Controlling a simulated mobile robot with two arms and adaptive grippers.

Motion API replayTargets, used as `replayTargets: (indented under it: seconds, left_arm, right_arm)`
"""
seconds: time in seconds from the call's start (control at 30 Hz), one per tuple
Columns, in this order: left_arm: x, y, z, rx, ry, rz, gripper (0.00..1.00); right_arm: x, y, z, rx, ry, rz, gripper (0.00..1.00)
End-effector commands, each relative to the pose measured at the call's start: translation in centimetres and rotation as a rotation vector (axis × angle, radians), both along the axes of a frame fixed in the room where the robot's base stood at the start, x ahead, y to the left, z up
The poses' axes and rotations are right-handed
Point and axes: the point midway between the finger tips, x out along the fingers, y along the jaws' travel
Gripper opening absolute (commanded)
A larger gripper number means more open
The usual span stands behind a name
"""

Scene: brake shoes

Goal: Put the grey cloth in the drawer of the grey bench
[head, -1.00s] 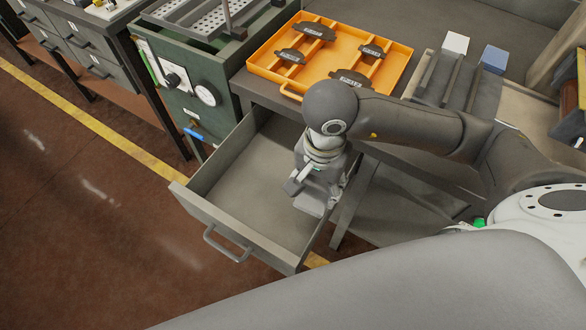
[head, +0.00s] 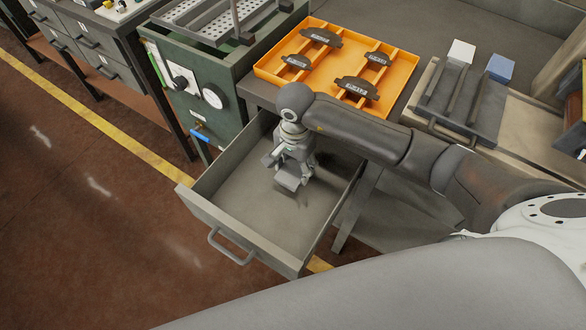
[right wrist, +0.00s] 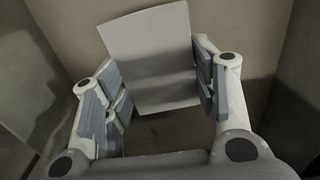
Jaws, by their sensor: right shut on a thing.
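The drawer (head: 237,205) of the grey bench is pulled open and its visible floor is bare. My right gripper (head: 288,176) is inside the drawer's outline, toward its back right. It is shut on the grey cloth (head: 287,184), a small pale flat rectangle. In the right wrist view the cloth (right wrist: 152,50) sits between the two fingers, with the drawer's floor and walls around it. I cannot tell whether the cloth touches the drawer floor. My left gripper is not in view.
An orange tray (head: 262,72) with several dark brake shoes lies on the bench above the drawer. A white block (head: 461,52) and a blue block (head: 499,67) lie at the right. A green cabinet (head: 185,103) stands close left of the drawer.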

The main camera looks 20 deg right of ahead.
Motion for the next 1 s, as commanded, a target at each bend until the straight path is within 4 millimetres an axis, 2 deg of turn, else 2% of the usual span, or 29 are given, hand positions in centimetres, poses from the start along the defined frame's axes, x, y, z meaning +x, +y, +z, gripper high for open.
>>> replayTargets:
  seconds: [0.27,0.5,0.9,0.93,1.0]
  left_arm:
    - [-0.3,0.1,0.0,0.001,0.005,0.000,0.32]
    - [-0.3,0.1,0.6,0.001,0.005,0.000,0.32]
    - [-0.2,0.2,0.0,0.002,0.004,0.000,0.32]
    - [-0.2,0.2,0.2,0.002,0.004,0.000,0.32]
    - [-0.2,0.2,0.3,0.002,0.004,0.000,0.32]
  right_arm:
    - [1.2,0.2,-1.5,0.001,0.001,-0.001,0.31]
    - [1.2,0.1,-4.4,0.000,0.001,0.000,0.31]
    - [1.3,0.1,-5.0,-0.001,-0.002,0.001,0.31]
    - [1.3,0.1,-4.9,0.000,-0.001,0.001,0.58]
    - [1.3,0.1,-4.8,0.000,-0.001,0.001,0.67]
